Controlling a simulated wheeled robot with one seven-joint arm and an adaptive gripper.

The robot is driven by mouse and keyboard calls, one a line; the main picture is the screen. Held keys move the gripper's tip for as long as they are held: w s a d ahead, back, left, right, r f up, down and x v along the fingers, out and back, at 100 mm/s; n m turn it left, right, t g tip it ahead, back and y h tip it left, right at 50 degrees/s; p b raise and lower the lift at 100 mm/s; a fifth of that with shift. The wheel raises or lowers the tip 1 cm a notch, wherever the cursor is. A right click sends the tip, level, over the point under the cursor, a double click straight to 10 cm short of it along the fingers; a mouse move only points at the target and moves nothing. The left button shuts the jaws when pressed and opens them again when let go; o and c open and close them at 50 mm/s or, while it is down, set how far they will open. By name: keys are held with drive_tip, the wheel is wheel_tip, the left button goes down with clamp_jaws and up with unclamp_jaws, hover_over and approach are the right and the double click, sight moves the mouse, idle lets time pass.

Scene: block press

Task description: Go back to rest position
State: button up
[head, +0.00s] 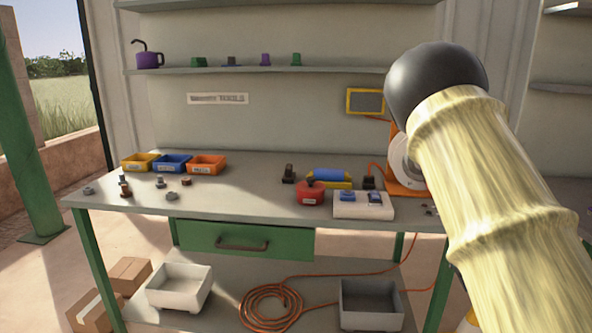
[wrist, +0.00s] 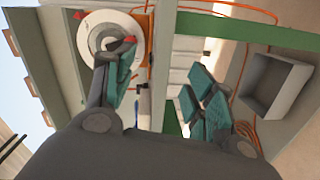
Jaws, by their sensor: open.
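My gripper (wrist: 165,78) is open in the wrist view, its two teal-padded fingers spread apart with nothing held between them. Beyond the fingers are a white round disc (wrist: 98,30) with red marks and the bench edge. In the head view my pale yellow arm with a dark rounded end fills the right side, and my gripper does not show there. The orange press (head: 396,187) with its white disc stands at the right of the bench, partly hidden behind my arm. A white panel with blue parts (head: 362,206) lies on the bench in front of it.
The grey bench (head: 235,190) carries yellow (head: 140,163), blue (head: 172,165) and orange (head: 206,166) bins, small metal parts, a red container (head: 311,194) and a blue-yellow block (head: 330,178). Below are a grey bin (head: 370,304) and coiled orange cord (head: 271,306). The bench's middle is clear.

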drive_tip(key=s+a+f+m+g+y, duration=0.1)
drive_tip(key=s+a+f+m+g, duration=0.25)
drive_tip(key=s+f, duration=0.7)
drive_tip(key=s+a+f+m+g, duration=0.4)
drive_tip(key=s+f, duration=0.3)
drive_tip(key=f, duration=0.7)
drive_tip(key=s+a+f+m+g+y, duration=0.15)
drive_tip(key=s+a+f+g, duration=0.3)
drive_tip(key=s+f, duration=0.65)
drive_tip(key=s+a+f+m+g, duration=0.3)
drive_tip(key=s+a+f, duration=0.15)
drive_tip(key=s, duration=0.45)
drive_tip(key=s+a+f+m+g, duration=0.25)
drive_tip(key=s+a, duration=0.35)
drive_tip(key=s, duration=0.3)
wheel_tip(320, 180, up, 13)
drive_tip(key=w+p, duration=0.1)
drive_tip(key=p, duration=1.3)
drive_tip(key=shift+d+t+y, duration=0.35)
